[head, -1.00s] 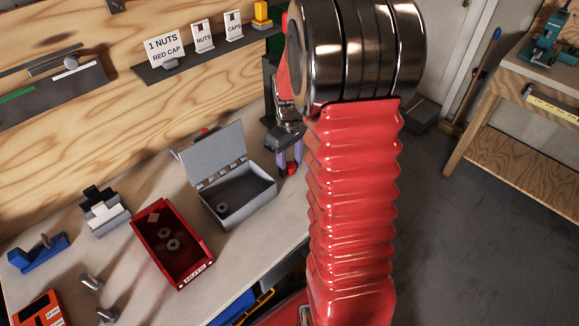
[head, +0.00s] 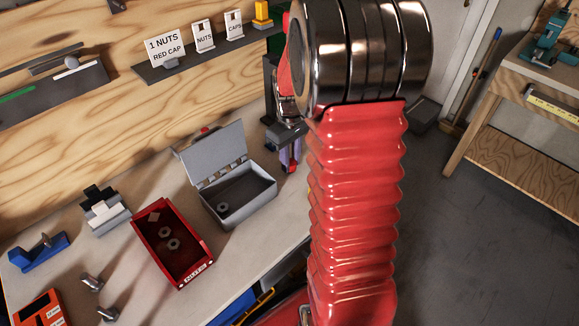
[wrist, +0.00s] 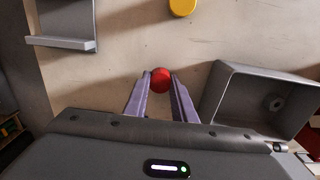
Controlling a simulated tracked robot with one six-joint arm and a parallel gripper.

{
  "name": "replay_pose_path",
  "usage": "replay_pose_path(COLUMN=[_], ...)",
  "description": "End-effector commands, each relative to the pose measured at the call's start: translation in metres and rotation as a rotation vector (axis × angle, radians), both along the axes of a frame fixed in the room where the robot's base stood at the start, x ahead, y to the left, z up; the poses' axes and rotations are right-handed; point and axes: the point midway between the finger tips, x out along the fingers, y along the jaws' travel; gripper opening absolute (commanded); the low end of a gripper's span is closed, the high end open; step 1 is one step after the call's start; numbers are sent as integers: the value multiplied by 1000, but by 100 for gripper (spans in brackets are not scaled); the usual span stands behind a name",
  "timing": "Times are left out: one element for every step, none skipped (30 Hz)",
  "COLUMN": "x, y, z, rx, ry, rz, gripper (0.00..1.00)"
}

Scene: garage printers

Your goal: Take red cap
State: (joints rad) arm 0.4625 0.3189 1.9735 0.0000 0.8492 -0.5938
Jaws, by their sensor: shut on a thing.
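The red cap (wrist: 160,75) is a small round red piece between my fingertips in the wrist view. It also shows as a small red spot (head: 291,169) at the fingertips in the head view. My gripper (wrist: 161,82) has purple fingers and is shut on the cap, at the bench top to the right of the grey box. The fingers hide part of the cap. I cannot tell whether it still touches the bench.
An open grey box (head: 262,203) with a nut (head: 223,207) inside stands left of my gripper. A red bin (head: 199,236) with nuts is further left. A sign (head: 165,48) reading "1 NUTS RED CAP" stands on the shelf. A yellow piece (wrist: 183,7) shows in the wrist view.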

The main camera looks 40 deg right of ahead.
Motion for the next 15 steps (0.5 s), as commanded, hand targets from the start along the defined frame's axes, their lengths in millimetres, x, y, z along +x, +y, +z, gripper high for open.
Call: replay_pose_path(x=[0, 0, 0, 0, 0, 0, 0, 0, 0, 0, 0, 0, 0, 0, 0], y=[0, 0, 0, 0, 0, 0, 0, 0, 0, 0, 0, 0, 0, 0, 0], z=[2, 3, 4, 6, 7, 8, 9, 10, 12, 13, 14, 15, 16, 18, 19], rx=[0, 0, 0, 0, 0, 0, -1, -1, -1, -1, -1, -1, -1, -1, -1], ry=[0, 0, 0, 0, 0, -1, -1, -1, -1, -1, -1, -1, -1, -1, -1], rz=[0, 0, 0, 0, 0, 0, 0, 0, 0, 0, 0, 0, 0, 0, 0], gripper=[1, 1, 1, 1, 1, 1, 1, 1, 1, 1, 1, 1, 1, 1, 1])
